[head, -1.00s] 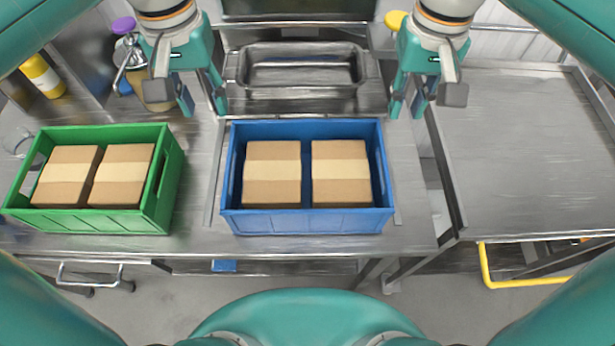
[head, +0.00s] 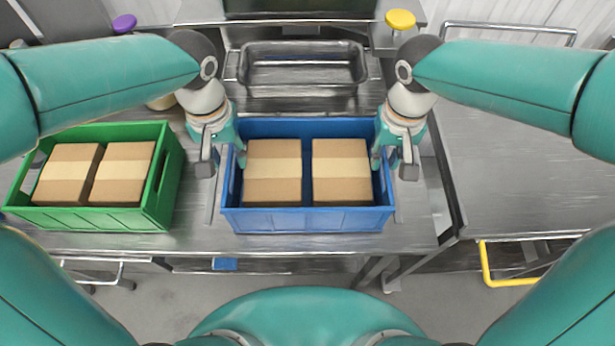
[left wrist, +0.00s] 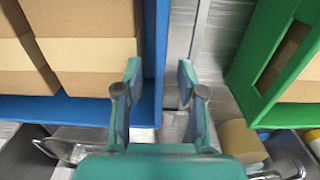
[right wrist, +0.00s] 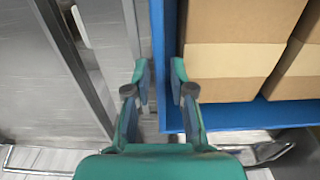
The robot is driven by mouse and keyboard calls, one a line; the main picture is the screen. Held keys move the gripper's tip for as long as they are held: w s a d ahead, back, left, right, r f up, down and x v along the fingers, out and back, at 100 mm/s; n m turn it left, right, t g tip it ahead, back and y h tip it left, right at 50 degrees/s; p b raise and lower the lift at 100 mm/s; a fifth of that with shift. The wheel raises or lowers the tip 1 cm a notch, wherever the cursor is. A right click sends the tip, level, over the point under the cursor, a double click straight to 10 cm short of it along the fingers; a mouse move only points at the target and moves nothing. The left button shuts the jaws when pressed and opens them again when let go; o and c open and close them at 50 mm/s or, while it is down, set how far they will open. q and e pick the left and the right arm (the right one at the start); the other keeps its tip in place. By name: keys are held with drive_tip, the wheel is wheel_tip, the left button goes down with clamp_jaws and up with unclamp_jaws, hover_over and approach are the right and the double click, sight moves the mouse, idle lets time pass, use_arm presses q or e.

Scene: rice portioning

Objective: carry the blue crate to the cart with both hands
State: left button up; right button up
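The blue crate (head: 308,221) stands level on the metal table, holding two brown cardboard boxes (head: 273,173). My left gripper (head: 226,160) is at the crate's left wall. In the left wrist view its open fingers (left wrist: 158,85) are either side of the blue wall (left wrist: 155,60), with a gap on the outer side. My right gripper (head: 392,158) is at the right wall. In the right wrist view its fingers (right wrist: 159,78) are apart, around the blue wall (right wrist: 168,50); contact is unclear. The cart (head: 515,160) has a bare metal top at the right.
A green crate (head: 90,219) with boxes stands close on the left. A metal tray (head: 302,70) lies behind the blue crate. A gap separates table and cart, with a raised edge (head: 447,175) along the cart. The cart top looks clear.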

use_arm(q)
drive_tip(key=shift+f, duration=0.65)
use_arm(e)
drive_tip(key=shift+f, duration=0.6)
use_arm(q)
drive_tip(key=c, duration=0.4)
use_arm(e)
drive_tip(key=c, duration=0.3)
use_arm(q)
clamp_jaws()
use_arm(e)
clamp_jaws()
use_arm(q)
drive_tip(key=shift+r, duration=0.1)
use_arm(e)
drive_tip(key=shift+r, duration=0.1)
